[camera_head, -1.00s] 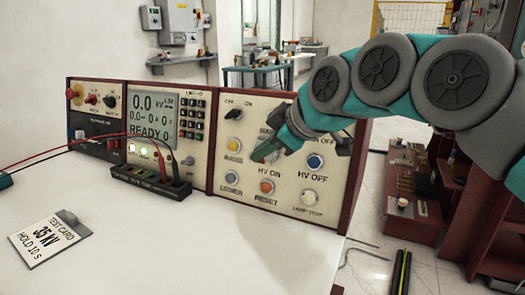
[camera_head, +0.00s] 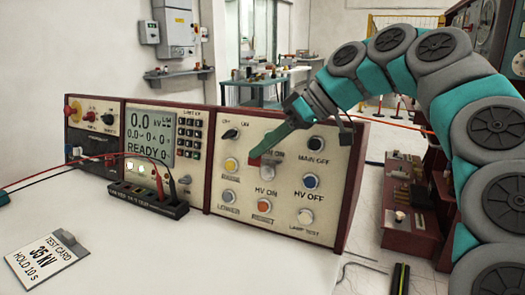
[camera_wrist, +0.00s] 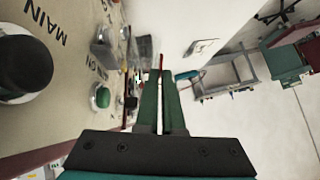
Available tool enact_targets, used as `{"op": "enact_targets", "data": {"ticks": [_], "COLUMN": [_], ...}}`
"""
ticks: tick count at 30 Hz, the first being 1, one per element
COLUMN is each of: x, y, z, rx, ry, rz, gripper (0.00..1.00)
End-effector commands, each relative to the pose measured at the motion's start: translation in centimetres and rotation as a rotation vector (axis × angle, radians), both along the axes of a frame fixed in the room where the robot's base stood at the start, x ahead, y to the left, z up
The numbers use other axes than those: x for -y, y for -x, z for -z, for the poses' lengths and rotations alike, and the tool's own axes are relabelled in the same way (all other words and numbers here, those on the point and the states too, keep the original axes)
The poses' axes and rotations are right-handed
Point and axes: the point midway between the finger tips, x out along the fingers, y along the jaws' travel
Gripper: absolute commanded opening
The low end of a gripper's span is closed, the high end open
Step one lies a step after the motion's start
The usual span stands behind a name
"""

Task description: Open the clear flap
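My gripper (camera_head: 256,154) reaches in front of the right-hand panel (camera_head: 236,193), its tip near the MAIN ON label and above the HV ON button (camera_head: 264,205). In the wrist view its two green fingers (camera_wrist: 161,72) are almost together, with only a thin gap and nothing clearly held. A see-through grey piece, apparently the clear flap (camera_wrist: 104,54), stands out from the panel to the left of the fingertips. A green button (camera_wrist: 102,97) shows near it. In the head view my gripper partly covers this area, so the flap's angle and any contact are unclear.
The MAIN OFF button (camera_head: 317,144) and HV OFF button (camera_head: 311,181) are close on the right. A black terminal block (camera_head: 148,199) with red and black leads sits before the display. A test card (camera_head: 46,259) lies on the white bench; its front is mostly clear.

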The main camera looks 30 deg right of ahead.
Motion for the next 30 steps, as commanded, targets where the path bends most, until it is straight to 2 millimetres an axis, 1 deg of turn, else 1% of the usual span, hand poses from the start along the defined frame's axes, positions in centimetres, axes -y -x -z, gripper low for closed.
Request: {"op": "enact_targets", "data": {"ticks": [17, 18, 25, 30], "x": [0.13, 0.13, 0.14, 0.15], "y": [-0.10, -0.10, -0.10, -0.09], "z": [-0.15, -0.15, -0.15, -0.15], "rx": [-0.019, -0.019, -0.019, -0.019], "ry": [-0.027, -0.027, -0.026, -0.026], "rz": [0.000, 0.000, 0.001, 0.001], "gripper": [0.00, 0.08, 0.34, 0.35]}}
